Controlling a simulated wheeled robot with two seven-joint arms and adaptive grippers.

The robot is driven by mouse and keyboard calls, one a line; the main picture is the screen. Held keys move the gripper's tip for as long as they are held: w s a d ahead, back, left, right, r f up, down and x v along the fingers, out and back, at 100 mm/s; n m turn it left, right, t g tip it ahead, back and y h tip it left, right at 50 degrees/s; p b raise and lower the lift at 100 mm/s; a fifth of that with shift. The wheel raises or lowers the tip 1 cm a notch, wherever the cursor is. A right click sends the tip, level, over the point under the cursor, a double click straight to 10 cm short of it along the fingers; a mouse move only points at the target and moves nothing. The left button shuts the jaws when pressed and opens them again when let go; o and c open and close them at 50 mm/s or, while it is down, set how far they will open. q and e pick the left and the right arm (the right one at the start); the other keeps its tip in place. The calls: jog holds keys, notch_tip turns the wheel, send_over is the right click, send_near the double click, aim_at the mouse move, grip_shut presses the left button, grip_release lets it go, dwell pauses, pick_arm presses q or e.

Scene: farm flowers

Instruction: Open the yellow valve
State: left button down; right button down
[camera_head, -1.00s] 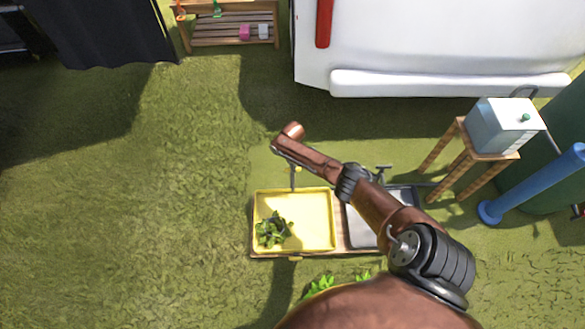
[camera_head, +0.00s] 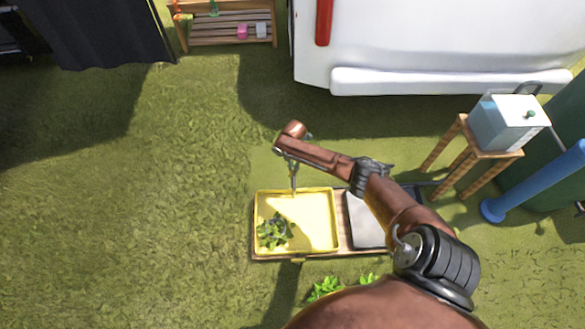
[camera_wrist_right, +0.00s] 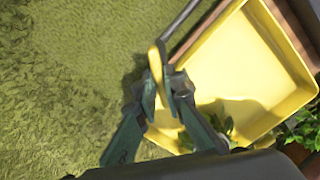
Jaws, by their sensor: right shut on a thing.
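The yellow valve (camera_wrist_right: 154,62) shows in the right wrist view as a narrow yellow handle by a grey pipe (camera_wrist_right: 180,20). My right gripper (camera_wrist_right: 160,88) has its green fingers closed on the handle. In the head view my right arm (camera_head: 320,158) reaches over the far edge of a yellow basin (camera_head: 318,215) and hides the valve and most of the gripper. A grey spout (camera_head: 294,178) hangs below the arm over that edge. Whether water runs from it I cannot tell. My left gripper is not in view.
A leafy plant (camera_head: 275,232) sits in the yellow basin. A grey basin (camera_head: 362,222) stands to its right, partly behind my arm. A wooden stool (camera_head: 462,150) holds a pale blue container (camera_head: 505,122). Open grass lies to the left.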

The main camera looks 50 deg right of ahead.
jog(key=shift+s+a+f+n, duration=0.1)
jog(key=shift+a+f+n, duration=0.1)
jog(key=shift+n, duration=0.7)
jog(key=shift+n+b, duration=0.45)
jog(key=shift+n, duration=1.45)
jog(key=shift+s+n+b, duration=0.1)
jog(key=shift+n+b, duration=0.25)
jog(key=shift+n, duration=0.25)
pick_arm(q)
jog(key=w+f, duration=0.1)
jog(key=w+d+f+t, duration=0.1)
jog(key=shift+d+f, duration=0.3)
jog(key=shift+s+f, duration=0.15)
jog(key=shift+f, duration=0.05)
pick_arm(e)
jog(key=c, duration=2.4)
grip_release()
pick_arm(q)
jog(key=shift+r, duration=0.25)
pick_arm(e)
jog(key=o, duration=0.4)
jog(key=shift+d+r, duration=0.1)
jog(key=shift+r, duration=0.05)
